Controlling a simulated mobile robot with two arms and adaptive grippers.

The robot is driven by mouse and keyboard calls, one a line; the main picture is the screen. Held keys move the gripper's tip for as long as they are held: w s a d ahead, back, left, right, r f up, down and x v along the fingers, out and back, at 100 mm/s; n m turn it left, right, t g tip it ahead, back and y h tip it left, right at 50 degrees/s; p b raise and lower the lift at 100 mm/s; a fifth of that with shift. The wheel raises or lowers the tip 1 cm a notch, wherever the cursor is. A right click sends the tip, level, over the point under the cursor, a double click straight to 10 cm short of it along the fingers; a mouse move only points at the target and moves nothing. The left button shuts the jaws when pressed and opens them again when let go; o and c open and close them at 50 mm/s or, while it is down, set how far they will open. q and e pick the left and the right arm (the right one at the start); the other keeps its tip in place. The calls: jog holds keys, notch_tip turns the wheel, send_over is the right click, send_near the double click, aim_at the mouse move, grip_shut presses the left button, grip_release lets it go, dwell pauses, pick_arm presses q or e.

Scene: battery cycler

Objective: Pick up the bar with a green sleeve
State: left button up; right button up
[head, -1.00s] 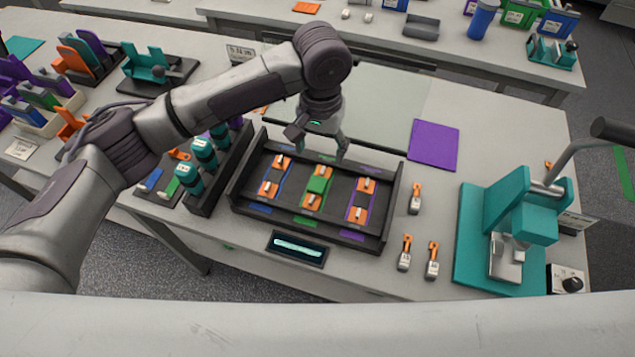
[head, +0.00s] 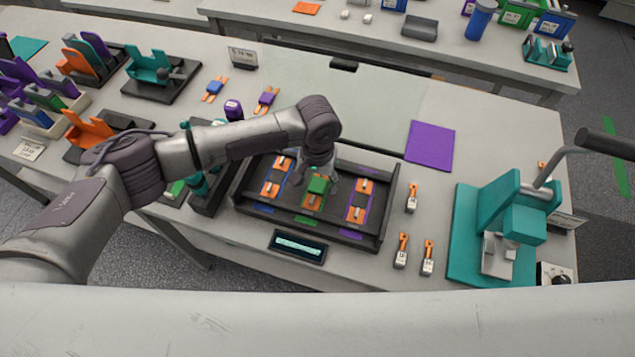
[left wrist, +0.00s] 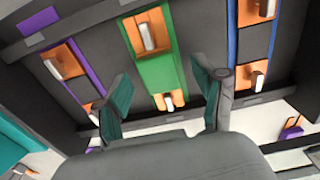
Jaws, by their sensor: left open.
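The bar with a green sleeve (head: 318,186) lies in the middle lane of a dark tray (head: 300,221), with an orange end showing at its near side. In the left wrist view the green surface (left wrist: 161,74) and orange parts show between and beyond the fingers. My left gripper (head: 316,178) is over the bar's far part, partly hiding it. Its two teal-padded fingers are apart in the left wrist view (left wrist: 162,78), with nothing gripped. Whether they reach down beside the sleeve I cannot tell. My right gripper is not in view.
Orange bars lie in the blue lane (head: 265,192) and purple lane (head: 366,205) on either side. Small orange-and-white parts (head: 401,250) lie right of the tray. A teal press (head: 480,220) stands farther right. A purple mat (head: 430,145) lies behind, with clear table around it.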

pick_arm(q)
jog(key=c, duration=1.3)
grip_shut()
jog(key=shift+r, duration=0.15)
